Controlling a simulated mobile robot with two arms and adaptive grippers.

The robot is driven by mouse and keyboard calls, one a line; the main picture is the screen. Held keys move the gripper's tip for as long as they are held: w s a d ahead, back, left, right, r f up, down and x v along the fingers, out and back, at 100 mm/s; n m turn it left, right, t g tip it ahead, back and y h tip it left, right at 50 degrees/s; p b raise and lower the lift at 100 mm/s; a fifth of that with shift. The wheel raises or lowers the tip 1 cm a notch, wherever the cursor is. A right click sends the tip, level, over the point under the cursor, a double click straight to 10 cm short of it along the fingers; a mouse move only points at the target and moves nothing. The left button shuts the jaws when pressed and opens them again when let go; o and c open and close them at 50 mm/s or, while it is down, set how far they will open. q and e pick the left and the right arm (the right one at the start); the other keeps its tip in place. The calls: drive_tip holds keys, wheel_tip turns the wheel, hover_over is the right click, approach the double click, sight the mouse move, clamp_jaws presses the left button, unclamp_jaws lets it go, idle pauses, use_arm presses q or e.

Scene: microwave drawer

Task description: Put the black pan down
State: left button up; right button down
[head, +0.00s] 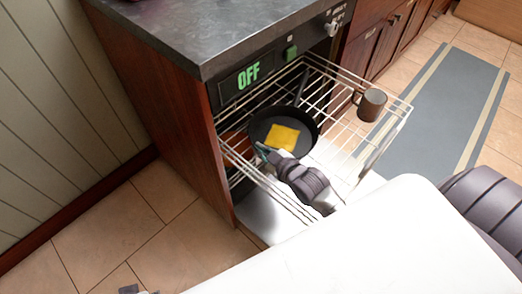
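The black pan (306,138) is in the pulled-out wire rack drawer (231,152), with its handle pointing toward the back. A flat yellow piece (283,137) lies inside the pan. My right gripper (264,153) is at the pan's near rim, reaching over the front of the rack. Its fingertips overlap the rim in view; I cannot tell whether they are closed on it. Whether the pan rests fully on the wires is hidden. A small dark piece at the bottom left edge looks like the tip of my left gripper (130,289); its fingers are mostly cut off.
A dark mug (371,105) stands in the rack's right part. The appliance display (248,75) reads OFF, under a dark countertop (215,25). Bare rack wires show between pan and mug. A grey mat (440,110) lies on the tiled floor at right.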

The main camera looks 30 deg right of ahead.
use_arm(q)
drive_tip(key=shift+r, duration=0.1)
use_arm(e)
drive_tip(key=shift+w, duration=0.1)
drive_tip(key=c, duration=1.7)
unclamp_jaws()
drive_tip(key=o, duration=0.4)
drive_tip(key=shift+s+r, duration=0.15)
drive_tip(key=shift+s, duration=0.2)
use_arm(q)
wheel_tip(320, 180, down, 9)
drive_tip(key=s+p, duration=0.1)
drive_tip(key=p, duration=0.1)
drive_tip(key=shift+s+r+p, duration=0.15)
drive_tip(key=shift+s+p, duration=0.05)
drive_tip(key=shift+p, duration=0.1)
use_arm(e)
drive_tip(key=v, duration=1.1)
drive_tip(key=shift+s+d+r, duration=0.1)
drive_tip(key=shift+s, duration=0.1)
